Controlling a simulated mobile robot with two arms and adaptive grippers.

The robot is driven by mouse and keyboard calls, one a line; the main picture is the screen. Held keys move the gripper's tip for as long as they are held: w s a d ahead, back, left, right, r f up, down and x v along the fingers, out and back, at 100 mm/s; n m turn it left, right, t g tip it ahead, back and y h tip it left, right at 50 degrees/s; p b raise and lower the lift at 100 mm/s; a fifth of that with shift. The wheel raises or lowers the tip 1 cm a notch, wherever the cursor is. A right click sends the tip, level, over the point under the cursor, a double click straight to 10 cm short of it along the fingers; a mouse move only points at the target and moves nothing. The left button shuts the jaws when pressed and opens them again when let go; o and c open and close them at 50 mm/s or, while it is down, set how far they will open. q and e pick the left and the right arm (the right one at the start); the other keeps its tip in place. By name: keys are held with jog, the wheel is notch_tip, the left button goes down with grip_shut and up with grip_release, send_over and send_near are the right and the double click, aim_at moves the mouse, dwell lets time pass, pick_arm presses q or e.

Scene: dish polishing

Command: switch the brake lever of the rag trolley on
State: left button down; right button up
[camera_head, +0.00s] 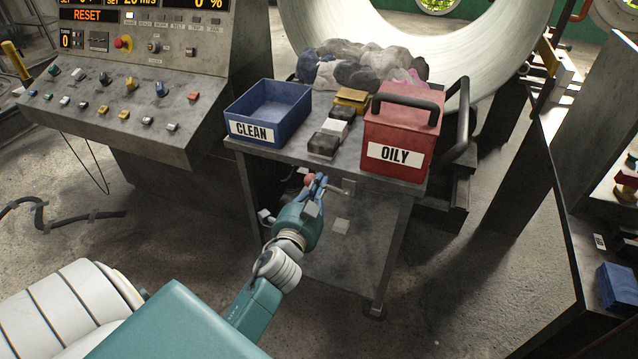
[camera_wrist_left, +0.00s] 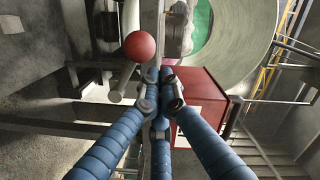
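The rag trolley (camera_head: 285,153) is a grey metal table on legs. A red ball knob (camera_head: 308,181), which looks like the brake lever's end, shows just below its front edge; the knob is also clear in the left wrist view (camera_wrist_left: 139,46). My left gripper (camera_head: 319,181) is at the trolley's front, beside the knob. In the left wrist view its blue fingers (camera_wrist_left: 160,76) come together at the tips, with the knob just beyond and to the left, not between them. My right gripper is not seen.
On the trolley stand a blue CLEAN bin (camera_head: 267,110), a red OILY bin (camera_head: 397,135), small blocks (camera_head: 328,140) and a heap of grey rags (camera_head: 362,65). A control console (camera_head: 120,100) is at the left. A large pale roller is behind. Floor in front is open.

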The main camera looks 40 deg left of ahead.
pick_arm(q)
jog(key=a+f+n+h, duration=0.1)
jog(key=a+f+n, duration=0.2)
jog(key=f+n, duration=0.8)
jog(key=shift+s+a+n, duration=0.3)
jog(key=shift+s+n, duration=0.1)
jog(key=shift+n, duration=0.8)
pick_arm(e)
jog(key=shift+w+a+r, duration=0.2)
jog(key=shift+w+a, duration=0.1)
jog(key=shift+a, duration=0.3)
